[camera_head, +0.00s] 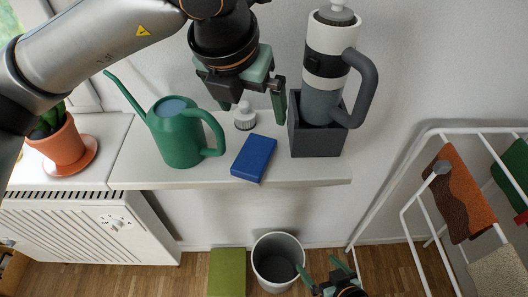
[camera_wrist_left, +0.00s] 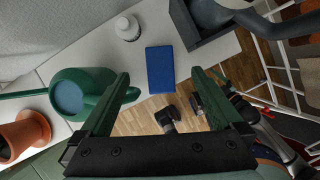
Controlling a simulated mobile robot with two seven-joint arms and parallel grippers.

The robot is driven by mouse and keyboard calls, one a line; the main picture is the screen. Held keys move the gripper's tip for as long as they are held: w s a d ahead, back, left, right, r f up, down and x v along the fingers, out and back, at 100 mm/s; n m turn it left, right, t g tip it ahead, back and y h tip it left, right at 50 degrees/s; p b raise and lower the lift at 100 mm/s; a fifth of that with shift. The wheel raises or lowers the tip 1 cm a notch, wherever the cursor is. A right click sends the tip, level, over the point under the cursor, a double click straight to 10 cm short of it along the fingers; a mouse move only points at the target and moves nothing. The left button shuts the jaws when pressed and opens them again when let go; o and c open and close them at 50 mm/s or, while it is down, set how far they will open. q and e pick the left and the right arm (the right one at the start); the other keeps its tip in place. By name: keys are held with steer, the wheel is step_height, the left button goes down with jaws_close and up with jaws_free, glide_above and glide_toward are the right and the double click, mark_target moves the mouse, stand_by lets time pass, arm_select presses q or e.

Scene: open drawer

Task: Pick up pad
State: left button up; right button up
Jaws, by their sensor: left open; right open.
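The blue pad (camera_head: 254,158), a flat rectangular block, lies on the white shelf near its front edge, between the green watering can and the dark grey holder. My left gripper (camera_head: 251,104) is open and empty above the shelf, pointing down, and apart from the pad. In the left wrist view the pad (camera_wrist_left: 160,70) shows between and beyond the two open green fingers (camera_wrist_left: 161,76). My right gripper (camera_head: 329,272) is low at the bottom of the head view, well below the shelf, open and empty.
The watering can (camera_head: 178,140) stands left of the pad. A small white bottle (camera_head: 245,117) stands behind it. The grey holder (camera_head: 318,140) with a large handled flask (camera_head: 325,65) stands right. A bin (camera_head: 278,262) is on the floor below; a drying rack (camera_head: 410,200) stands right.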

mark_target(262, 139)
arm_select(q)
steer(key=p+x, duration=0.1)
steer(key=x, duration=1.1)
steer(key=shift+a, duration=0.15)
steer(key=c, duration=1.4)
